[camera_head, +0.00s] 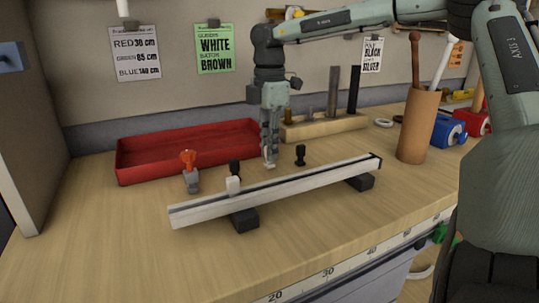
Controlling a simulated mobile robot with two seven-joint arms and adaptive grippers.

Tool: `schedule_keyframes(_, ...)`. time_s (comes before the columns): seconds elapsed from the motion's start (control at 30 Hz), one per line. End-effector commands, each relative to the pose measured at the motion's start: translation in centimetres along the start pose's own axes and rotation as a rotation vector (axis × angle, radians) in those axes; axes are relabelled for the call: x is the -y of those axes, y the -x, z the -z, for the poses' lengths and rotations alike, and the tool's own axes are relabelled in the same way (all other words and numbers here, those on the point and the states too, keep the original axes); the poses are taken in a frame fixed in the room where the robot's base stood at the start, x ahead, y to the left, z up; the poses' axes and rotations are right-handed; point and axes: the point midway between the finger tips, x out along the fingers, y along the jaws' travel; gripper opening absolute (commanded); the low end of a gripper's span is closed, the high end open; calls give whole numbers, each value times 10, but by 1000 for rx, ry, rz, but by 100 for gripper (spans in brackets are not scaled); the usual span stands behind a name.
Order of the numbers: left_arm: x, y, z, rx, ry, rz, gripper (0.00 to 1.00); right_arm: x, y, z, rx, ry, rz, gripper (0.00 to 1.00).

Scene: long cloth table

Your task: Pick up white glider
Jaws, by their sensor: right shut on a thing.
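My right gripper (269,157) points straight down behind the rail and is shut on the white glider (269,164). Only a small pale part of the glider shows at the fingertips; the fingers hide the rest. It is at or just above the tabletop, and I cannot tell whether it touches it. My left gripper is not in view.
A long pale rail (290,188) lies across the table on dark feet, with a white block (233,185) at its left part. An orange-topped piece (189,160) and a black-topped piece (300,154) stand behind it. A red tray (150,170) and brown cup (417,125) flank the area.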

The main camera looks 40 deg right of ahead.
Motion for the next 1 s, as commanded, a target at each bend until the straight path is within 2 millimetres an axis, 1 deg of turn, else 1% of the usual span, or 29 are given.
schedule_keyframes(0.07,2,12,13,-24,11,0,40,-1,13,0,1,0,-6,1)
schedule_keyframes(0.13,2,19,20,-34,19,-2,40,-1,28,0,2,-1,-6,1)
schedule_keyframes(0.3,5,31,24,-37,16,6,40,14,48,37,3,5,-4,1)
schedule_keyframes(0.5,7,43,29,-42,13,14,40,29,72,74,3,3,-2,1)
schedule_keyframes(0.7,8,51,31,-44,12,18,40,38,88,98,1,0,-2,1)
schedule_keyframes(0.83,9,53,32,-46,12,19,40,42,93,106,0,0,-1,1)
schedule_keyframes(1.0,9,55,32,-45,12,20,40,43,95,109,-1,0,0,1)
